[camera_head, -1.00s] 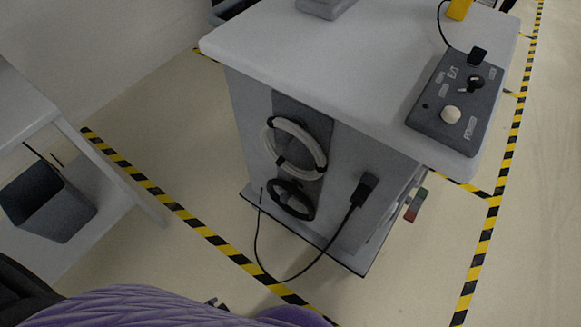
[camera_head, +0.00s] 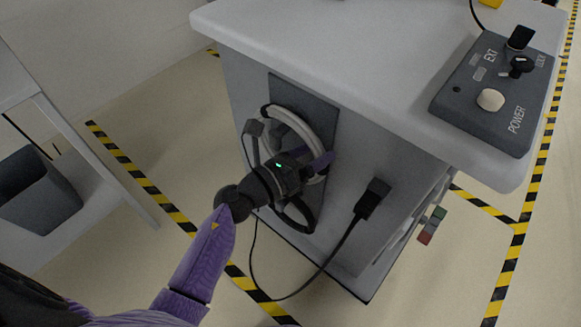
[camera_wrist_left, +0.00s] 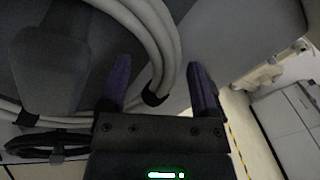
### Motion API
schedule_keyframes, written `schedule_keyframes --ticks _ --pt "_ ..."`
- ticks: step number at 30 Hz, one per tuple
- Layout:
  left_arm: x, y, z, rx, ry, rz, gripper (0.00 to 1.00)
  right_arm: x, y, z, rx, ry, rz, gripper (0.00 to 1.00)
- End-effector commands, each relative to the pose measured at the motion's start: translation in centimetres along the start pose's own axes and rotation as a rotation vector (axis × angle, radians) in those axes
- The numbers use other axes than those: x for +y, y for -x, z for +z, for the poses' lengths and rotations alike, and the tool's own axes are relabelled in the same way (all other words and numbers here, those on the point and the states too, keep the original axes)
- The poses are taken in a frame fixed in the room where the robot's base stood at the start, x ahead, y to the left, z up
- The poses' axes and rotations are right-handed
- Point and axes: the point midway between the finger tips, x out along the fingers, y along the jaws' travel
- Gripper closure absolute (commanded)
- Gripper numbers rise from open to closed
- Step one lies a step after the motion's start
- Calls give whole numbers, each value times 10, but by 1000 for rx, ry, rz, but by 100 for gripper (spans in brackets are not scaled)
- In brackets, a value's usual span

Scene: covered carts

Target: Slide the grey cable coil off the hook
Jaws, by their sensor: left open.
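The grey cable coil (camera_head: 303,125), a pale ring with black ties, hangs on a dark panel on the cart's side. In the left wrist view the coil (camera_wrist_left: 160,32) curves down between my finger tips, with a black tie close to the fingers. A dark, blunt piece (camera_wrist_left: 50,70) inside the ring appears to be the hook. My left gripper (camera_head: 310,160) is open at the coil's lower right; its purple fingers (camera_wrist_left: 160,88) stand either side of the strands. I cannot tell whether they touch. My wrist hides the coil's lower part in the head view. My right gripper is not in view.
A black coil (camera_head: 308,212) hangs just below, partly hidden. A black plug and cable (camera_head: 372,197) hang to the right. The cart top (camera_head: 330,60) overhangs above and carries a control box (camera_head: 497,95). A grey bin (camera_head: 38,195) stands left. Floor between is clear.

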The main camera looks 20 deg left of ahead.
Motion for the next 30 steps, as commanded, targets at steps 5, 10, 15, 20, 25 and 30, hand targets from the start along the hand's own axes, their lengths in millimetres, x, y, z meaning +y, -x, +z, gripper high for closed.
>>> schedule_keyframes --ticks 5,10,15,20,25,30 --pt "0 -11 -1 1 1 -1 21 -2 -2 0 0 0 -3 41" --pt "0 -12 0 1 1 -1 21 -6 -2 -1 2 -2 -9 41" --pt "0 -11 0 1 2 0 53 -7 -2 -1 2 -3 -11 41" --pt "0 -11 0 1 2 0 87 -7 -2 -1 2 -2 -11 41" --pt "0 -11 0 1 3 0 100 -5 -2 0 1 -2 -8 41" --pt "0 -11 0 1 3 0 71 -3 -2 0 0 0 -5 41"
